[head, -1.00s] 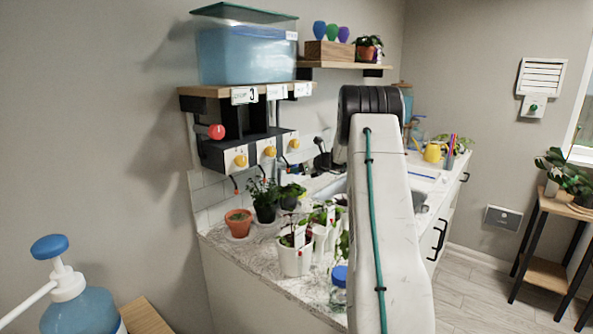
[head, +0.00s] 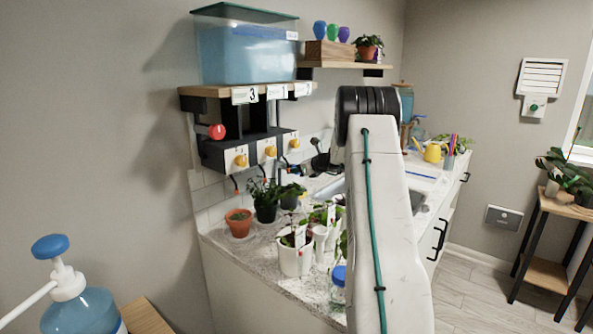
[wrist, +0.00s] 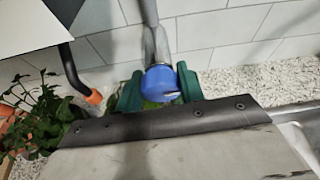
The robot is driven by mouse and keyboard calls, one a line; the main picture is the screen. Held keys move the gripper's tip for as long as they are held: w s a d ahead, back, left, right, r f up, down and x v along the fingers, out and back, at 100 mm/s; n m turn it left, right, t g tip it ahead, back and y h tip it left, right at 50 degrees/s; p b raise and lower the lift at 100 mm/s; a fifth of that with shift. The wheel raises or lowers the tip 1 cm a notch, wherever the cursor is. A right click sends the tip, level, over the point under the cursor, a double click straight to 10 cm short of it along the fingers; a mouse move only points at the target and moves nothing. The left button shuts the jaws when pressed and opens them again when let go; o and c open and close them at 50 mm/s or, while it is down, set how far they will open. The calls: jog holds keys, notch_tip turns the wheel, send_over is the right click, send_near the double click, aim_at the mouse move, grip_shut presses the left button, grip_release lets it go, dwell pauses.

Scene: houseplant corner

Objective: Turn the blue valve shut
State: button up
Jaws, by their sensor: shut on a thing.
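The blue valve (wrist: 161,82) shows in the wrist view as a round blue knob at the end of a grey pipe, in front of the white tiled wall. My gripper (wrist: 160,92) has its two green fingers on either side of the knob, shut on it. The knob's lower part is hidden by the gripper. In the head view my arm covers much of the counter, and I cannot make out the valve clearly there.
A leafy plant (wrist: 40,115) and an orange-tipped black tube (wrist: 94,97) are left of my gripper. Several pots, including a terracotta one (head: 238,224), stand on the counter (head: 222,243) below a water tank (head: 246,52). A blue-lidded jar (head: 338,285) is beside my arm.

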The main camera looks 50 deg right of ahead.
jog(key=n+h, duration=0.2)
jog(key=shift+n, duration=0.3)
jog(key=n+t+h, duration=0.1)
jog(key=n+h, duration=0.1)
jog(key=n, duration=0.1)
jog(key=shift+a+f, duration=0.1)
jog(key=shift+a, duration=0.05)
jog(key=n+t+h, duration=0.1)
jog(key=n, duration=0.2)
jog(key=shift+f+n+h, duration=0.1)
jog(key=shift+n+h, duration=0.2)
jog(key=shift+n, duration=0.1)
jog(key=shift+n+t+h, duration=0.4)
jog(key=shift+n+t, duration=0.4)
jog(key=shift+n, duration=1)
jog(key=shift+f, duration=0.1)
jog(key=o, duration=1)
